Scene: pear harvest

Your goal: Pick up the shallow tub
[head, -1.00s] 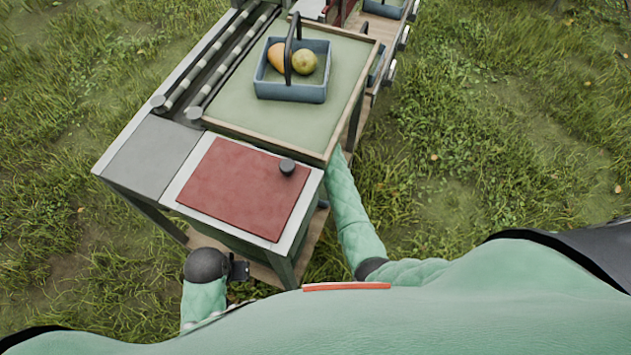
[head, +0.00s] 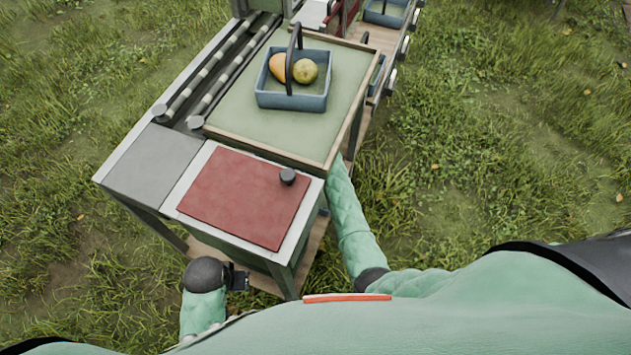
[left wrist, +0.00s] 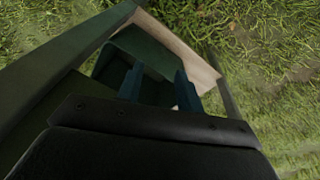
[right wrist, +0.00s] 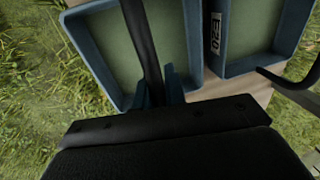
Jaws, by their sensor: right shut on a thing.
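A shallow blue tub (right wrist: 91,62) with a green-grey inside and a black arched handle (right wrist: 140,30) shows in the right wrist view; its visible inside is empty. My right gripper (right wrist: 157,82) is shut on that handle. In the head view my right arm reaches down under the tabletop's right side, and its gripper is hidden. My left gripper (left wrist: 158,78) is open and empty, near a dark green bin (left wrist: 150,45) in the left wrist view. In the head view the left gripper (head: 239,278) is low beside the cart's near end.
Another blue tub (right wrist: 232,66) with a label stands beside the held one. A blue handled tub (head: 290,101) with two pears sits on the green tabletop (head: 245,115). A red panel (head: 240,198) with a black knob lies nearer. Grass to the right is open.

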